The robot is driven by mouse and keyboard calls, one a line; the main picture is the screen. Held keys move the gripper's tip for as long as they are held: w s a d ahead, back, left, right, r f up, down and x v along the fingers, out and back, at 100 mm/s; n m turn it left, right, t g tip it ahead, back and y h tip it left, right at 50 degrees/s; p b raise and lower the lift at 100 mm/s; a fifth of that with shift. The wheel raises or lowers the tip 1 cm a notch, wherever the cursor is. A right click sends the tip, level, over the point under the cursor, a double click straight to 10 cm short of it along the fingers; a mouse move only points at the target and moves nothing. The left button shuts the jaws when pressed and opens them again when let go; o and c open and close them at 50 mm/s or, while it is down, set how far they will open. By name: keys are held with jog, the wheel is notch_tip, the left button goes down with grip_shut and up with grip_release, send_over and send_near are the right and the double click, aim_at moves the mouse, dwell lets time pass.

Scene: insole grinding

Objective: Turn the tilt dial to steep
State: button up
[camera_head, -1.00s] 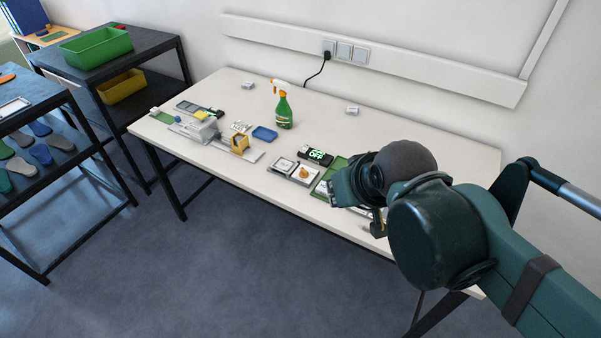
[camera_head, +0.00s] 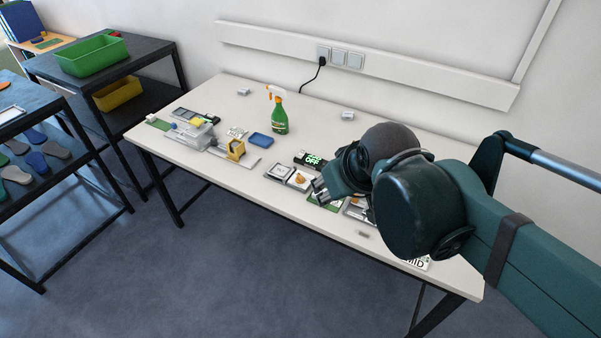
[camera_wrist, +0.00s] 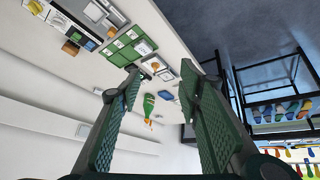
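An orange dial (camera_head: 300,180) sits on a small white plate near the table's front edge, beside a black unit with a green OFF display (camera_head: 308,159). In the wrist view an orange dial (camera_wrist: 155,67) shows beyond the fingertips. Other orange knobs, one (camera_wrist: 70,47) and another (camera_wrist: 112,32), are on the panel at upper left. I cannot read which is the tilt dial or where it points. A MID label (camera_head: 415,262) shows below my arm. My gripper (camera_head: 319,189) is over the green board, pointing left; in the wrist view its fingers (camera_wrist: 170,68) are wide apart and empty.
The green board (camera_head: 326,202) is partly hidden by my gripper. A grey machine with a yellow part (camera_head: 236,149) stands at left. Shelves with bins and insoles are farther left. The table's back is mostly clear.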

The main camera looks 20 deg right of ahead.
jog(key=w+n+g+p, duration=0.2)
jog(key=w+n, duration=0.3)
jog(key=w, duration=0.3)
jog(key=n+g+p, duration=0.4)
jog(key=n+p, duration=0.1)
jog(key=n, duration=0.9)
send_over(300, 178)
notch_tip(300, 178, down, 15)
jog(key=shift+w+d+f+g, duration=0.3)
jog(key=shift+w+f, duration=0.2)
jog(key=shift+f, duration=0.1)
jog(key=shift+f, duration=0.1)
jog(key=shift+f+b, duration=0.6)
jog(key=shift+f, duration=3.2)
jog(key=c, duration=0.9)
